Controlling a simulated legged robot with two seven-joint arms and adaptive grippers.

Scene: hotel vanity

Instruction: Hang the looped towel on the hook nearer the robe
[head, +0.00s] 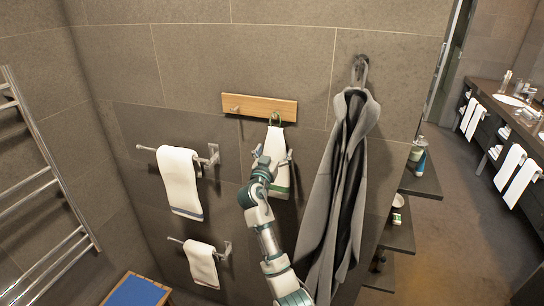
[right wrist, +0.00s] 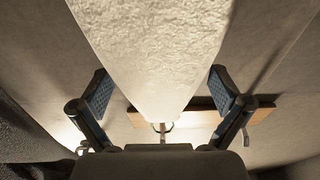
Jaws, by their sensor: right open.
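The looped towel (head: 279,142) is white with a green stripe and hangs below the right hook of a wooden board (head: 252,102). Its green loop (head: 275,119) is at that hook, the one nearer the grey robe (head: 345,190), and appears to be around it. The left hook (head: 235,109) is bare. My right gripper (head: 270,162) is open, its fingers spread on either side of the towel. In the right wrist view the towel (right wrist: 155,50) passes between the open fingers (right wrist: 160,92), apart from both, with the hook and loop (right wrist: 162,127) beyond. My left gripper is not in view.
White towels hang on two wall bars at left, an upper one (head: 181,182) and a lower one (head: 201,263). The robe hangs close to the right of my right arm. Dark shelves (head: 422,183) with bottles stand farther right. A metal rack (head: 45,160) is at far left.

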